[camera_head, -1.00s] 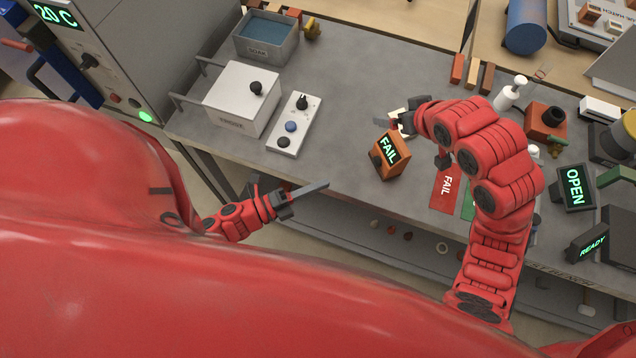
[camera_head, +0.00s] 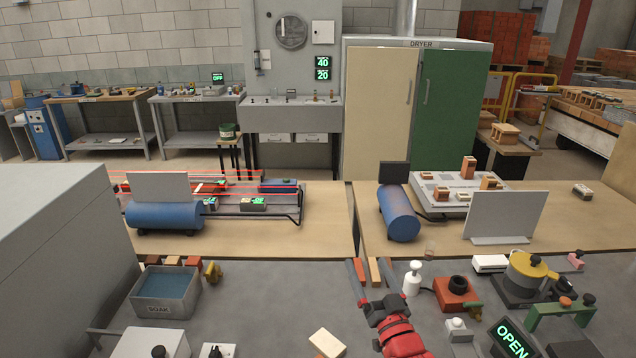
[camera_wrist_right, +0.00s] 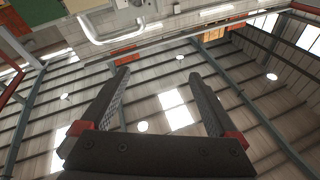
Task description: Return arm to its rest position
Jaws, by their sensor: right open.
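My right gripper (camera_head: 370,270) comes up from the bottom edge of the head view, right of the middle, above the grey bench. Its fingers point away from me. In the right wrist view the two dark fingers (camera_wrist_right: 165,95) stand wide apart with nothing between them. Behind them are the roof beams and ceiling lights. A pale tan brick (camera_head: 327,343) lies at the bottom of the head view, left of the right gripper and apart from it. My left arm and left gripper are not in the head view.
The grey bench (camera_head: 260,300) holds a soak tub (camera_head: 168,290) at left. On the right are a white bottle (camera_head: 412,278), an orange device (camera_head: 456,292), a yellow pot (camera_head: 528,270) and an OPEN display (camera_head: 510,338). Wooden tables (camera_head: 325,215) stand behind, with blue cylinders.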

